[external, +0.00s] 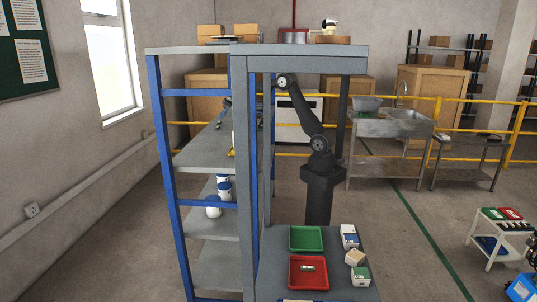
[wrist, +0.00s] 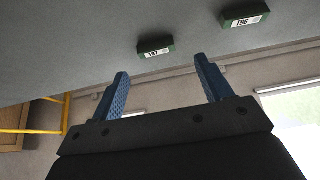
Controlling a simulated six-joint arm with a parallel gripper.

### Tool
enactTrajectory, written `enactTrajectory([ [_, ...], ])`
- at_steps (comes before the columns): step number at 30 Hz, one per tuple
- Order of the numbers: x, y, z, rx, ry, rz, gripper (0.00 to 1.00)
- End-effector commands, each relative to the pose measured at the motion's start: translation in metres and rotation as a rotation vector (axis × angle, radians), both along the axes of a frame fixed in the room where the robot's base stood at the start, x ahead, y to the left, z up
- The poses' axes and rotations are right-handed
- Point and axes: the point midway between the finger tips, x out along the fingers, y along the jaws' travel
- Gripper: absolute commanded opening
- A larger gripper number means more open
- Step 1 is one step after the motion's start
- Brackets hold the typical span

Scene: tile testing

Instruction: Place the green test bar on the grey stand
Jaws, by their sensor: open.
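Two green bars with white labels lie on a grey surface (wrist: 60,50) in the wrist view. One green bar (wrist: 155,47) reads about T97 and the other (wrist: 245,18) about T96. My gripper (wrist: 161,67) is open and empty, its blue fingers apart, with both bars beyond the fingertips. In the external view my dark arm (external: 301,112) bends left behind the rack posts, which largely hide my gripper. A small green labelled piece (external: 307,268) lies in the red tray (external: 294,282). I cannot pick out the grey stand for certain.
The blue-and-grey rack (external: 160,120) has shelves with white containers (external: 213,207) on a lower one. A green tray (external: 306,246) and small boxes (external: 349,236) share the front table. Yellow rails (external: 440,125) and a steel sink (external: 390,125) stand behind.

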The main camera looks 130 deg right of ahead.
Motion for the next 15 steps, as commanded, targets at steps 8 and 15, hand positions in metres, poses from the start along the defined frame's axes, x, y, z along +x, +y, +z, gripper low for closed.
enactTrajectory([
  [8, -0.025, 0.024, 0.061, -0.003, 0.000, -0.001, 0.72],
  [15, -0.038, 0.038, 0.094, -0.001, 0.000, 0.000, 0.72],
])
